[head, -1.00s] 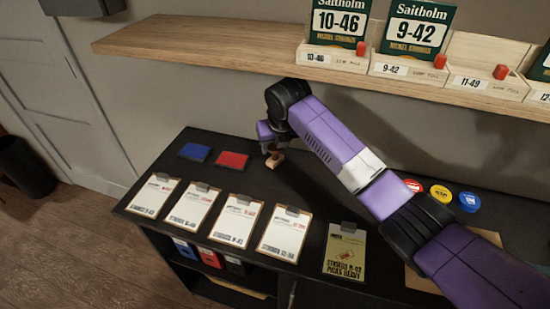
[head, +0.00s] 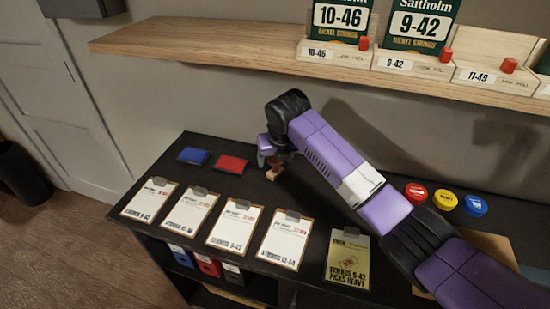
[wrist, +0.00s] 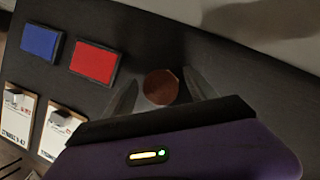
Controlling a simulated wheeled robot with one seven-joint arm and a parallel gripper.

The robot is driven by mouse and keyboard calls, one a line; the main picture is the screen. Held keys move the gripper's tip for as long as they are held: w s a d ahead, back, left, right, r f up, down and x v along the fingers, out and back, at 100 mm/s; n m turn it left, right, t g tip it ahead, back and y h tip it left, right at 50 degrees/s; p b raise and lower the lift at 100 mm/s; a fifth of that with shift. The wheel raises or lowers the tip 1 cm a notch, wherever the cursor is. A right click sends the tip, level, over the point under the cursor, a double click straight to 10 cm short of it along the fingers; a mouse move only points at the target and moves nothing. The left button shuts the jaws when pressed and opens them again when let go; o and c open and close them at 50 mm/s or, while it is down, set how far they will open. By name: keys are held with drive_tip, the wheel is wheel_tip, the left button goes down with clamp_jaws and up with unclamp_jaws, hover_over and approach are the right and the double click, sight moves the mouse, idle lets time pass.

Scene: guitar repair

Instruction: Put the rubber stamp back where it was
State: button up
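The rubber stamp (head: 274,172) has a brown wooden body and stands on the black bench top, to the right of the red ink pad (head: 230,164). In the wrist view I see the stamp's round brown top (wrist: 160,87) from above. My gripper (head: 271,154) is over the stamp, pointing down. In the wrist view my gripper (wrist: 161,84) has one finger on each side of the stamp's top, with narrow dark gaps between; the fingers look open. The blue ink pad (head: 193,156) lies left of the red one.
Several clipboards (head: 236,226) lie along the bench's front edge, with an olive card (head: 348,262) at their right. Red, yellow and blue round tins (head: 445,200) stand at the right, behind my arm. A wooden shelf (head: 230,48) with string boxes overhangs the back.

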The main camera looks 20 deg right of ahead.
drive_tip(key=shift+r, duration=0.1)
drive_tip(key=v, duration=0.5)
drive_tip(key=shift+w, duration=0.1)
drive_tip(key=s+b, duration=0.1)
drive_tip(key=s, duration=1.1)
drive_tip(key=shift+a+b, duration=0.35)
drive_tip(key=shift+b, duration=0.05)
